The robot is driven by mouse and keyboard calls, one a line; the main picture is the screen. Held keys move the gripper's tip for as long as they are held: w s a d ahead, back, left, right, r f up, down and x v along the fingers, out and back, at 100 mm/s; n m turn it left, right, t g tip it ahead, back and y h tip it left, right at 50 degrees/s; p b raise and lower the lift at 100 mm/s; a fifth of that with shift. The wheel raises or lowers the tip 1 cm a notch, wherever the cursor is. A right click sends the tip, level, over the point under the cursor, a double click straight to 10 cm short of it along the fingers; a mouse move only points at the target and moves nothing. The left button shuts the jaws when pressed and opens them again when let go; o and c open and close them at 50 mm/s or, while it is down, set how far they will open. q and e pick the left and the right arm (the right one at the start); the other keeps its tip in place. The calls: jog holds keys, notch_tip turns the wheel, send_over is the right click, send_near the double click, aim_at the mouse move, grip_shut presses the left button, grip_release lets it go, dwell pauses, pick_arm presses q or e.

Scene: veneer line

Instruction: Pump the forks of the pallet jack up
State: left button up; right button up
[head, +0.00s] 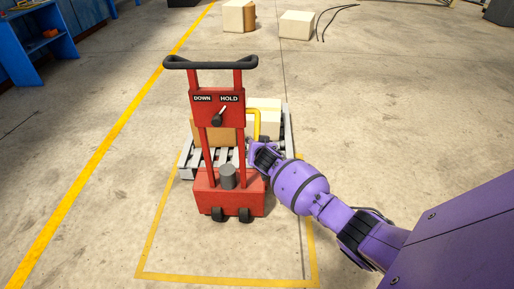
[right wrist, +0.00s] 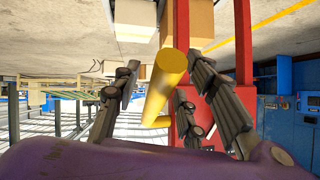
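The red pallet jack (head: 228,200) stands upright on the floor with a black handlebar (head: 210,63) on top. Its panel (head: 217,103) reads DOWN and HOLD, and the small lever (head: 217,119) leans towards HOLD. A yellow bent bar (head: 257,122) juts from its right side; it also shows in the right wrist view (right wrist: 165,80). My right gripper (head: 262,155) is beside the jack at the bar's lower part. Its fingers are spread on both sides of the bar with gaps visible. My left gripper is not in view. The forks are hidden by the pallet.
Behind the jack, a grey slatted pallet (head: 188,165) carries a brown box (head: 215,137) and a pale box (head: 265,104). More boxes (head: 239,16) (head: 297,25) lie far back beside a black cable (head: 322,22). A blue bench (head: 40,45) stands at left. The floor at right is clear.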

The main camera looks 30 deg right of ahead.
jog(key=shift+s+a+r, duration=0.2)
jog(key=shift+s+r, duration=0.1)
jog(key=shift+s, duration=0.1)
jog(key=v, duration=1.1)
jog(key=shift+c, duration=0.4)
